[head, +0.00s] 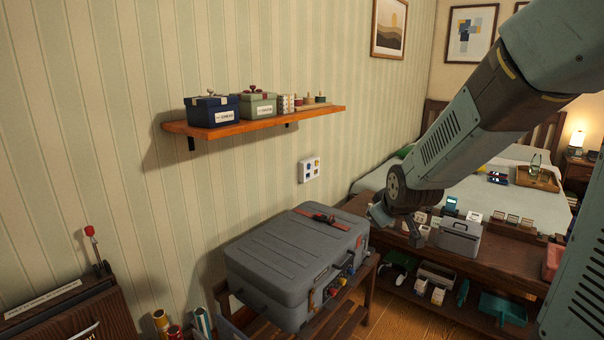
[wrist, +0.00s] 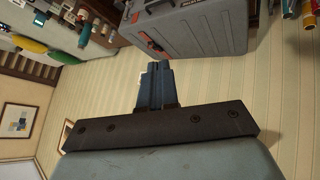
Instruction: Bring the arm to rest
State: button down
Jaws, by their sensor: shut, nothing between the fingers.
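My arm comes in from the upper right of the head view and slopes down to the left. My gripper (head: 381,214) is at its lower end, in front of the low wooden bench and right of the grey case. In the wrist view my gripper (wrist: 157,68) points toward the grey case, its fingers together with nothing between them. The grey hard case (head: 296,259) with a red strap lies on a wooden stand; it also shows at the top of the wrist view (wrist: 200,28). The gripper looks apart from the case.
A wooden shelf (head: 258,121) on the striped wall holds a blue box (head: 212,111), a green box (head: 258,106) and small items. A bench (head: 470,262) with a grey box (head: 460,237) and many small things stands right, before a bed (head: 520,200). A dark wooden cabinet (head: 75,312) stands lower left.

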jog(key=s+d+r+m+g, duration=0.1)
jog(key=s+r, duration=0.4)
jog(key=s, duration=0.7)
jog(key=s+d+r+m+g, duration=0.1)
jog(key=s+d+r+m, duration=0.2)
jog(key=s, duration=0.9)
notch_tip(320, 180, up, 3)
jog(key=m, duration=0.2)
jog(key=shift+r+m+g+h, duration=0.2)
jog(key=shift+m+g+h, duration=0.1)
jog(key=shift+g+h, duration=0.1)
